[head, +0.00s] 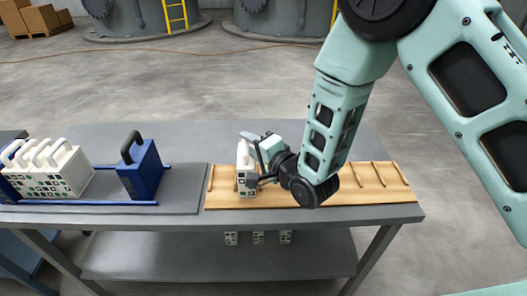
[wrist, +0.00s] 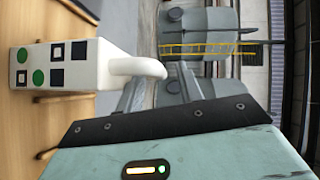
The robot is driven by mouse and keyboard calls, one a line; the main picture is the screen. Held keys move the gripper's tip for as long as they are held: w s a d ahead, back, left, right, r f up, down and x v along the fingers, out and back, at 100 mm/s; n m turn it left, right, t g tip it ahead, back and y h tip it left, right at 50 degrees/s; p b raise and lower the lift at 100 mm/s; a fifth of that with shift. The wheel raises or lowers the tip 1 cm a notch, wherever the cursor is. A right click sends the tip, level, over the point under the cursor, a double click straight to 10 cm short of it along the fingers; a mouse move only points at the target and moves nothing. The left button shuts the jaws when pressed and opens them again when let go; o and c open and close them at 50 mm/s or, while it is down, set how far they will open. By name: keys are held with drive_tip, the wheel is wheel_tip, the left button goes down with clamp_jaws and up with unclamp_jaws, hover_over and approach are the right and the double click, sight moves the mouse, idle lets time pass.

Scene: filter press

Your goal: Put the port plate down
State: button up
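The white port plate (head: 245,184), with green dots and black squares on its face, is upright at the left part of the slatted wooden rack (head: 330,188). Its lower edge looks at or just above the wood; I cannot tell whether it touches. My gripper (head: 254,160) is at its handle. In the wrist view the plate (wrist: 60,65) lies sideways on the left, and its white handle (wrist: 140,67) is at the fingertips (wrist: 150,84). The fingers look closed on the handle, which partly hides their tips.
A blue end block (head: 142,174) with a black handle and several white plates (head: 55,178) stand on blue rails at the left. The rack is free to the right of my gripper. Small white blocks (head: 258,238) show below the table's front edge.

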drive_tip(key=p+v, duration=0.3)
drive_tip(key=v, duration=0.9)
drive_tip(key=s+d+r+n+g+h, duration=0.2)
drive_tip(key=s+r+n+g+h, duration=0.1)
drive_tip(key=s, duration=0.4)
drive_tip(key=s+d+r+n+g+h, duration=0.2)
drive_tip(key=s+r+n+g+h, duration=0.1)
drive_tip(key=s+n+g, duration=0.2)
drive_tip(key=s+d+r+n+g+h, duration=0.2)
drive_tip(key=s+r+n+g+h, duration=0.1)
drive_tip(key=s+n, duration=0.6)
drive_tip(key=shift+d+r+g, duration=0.35)
drive_tip(key=shift+r+g, duration=0.15)
drive_tip(key=shift+g, duration=0.6)
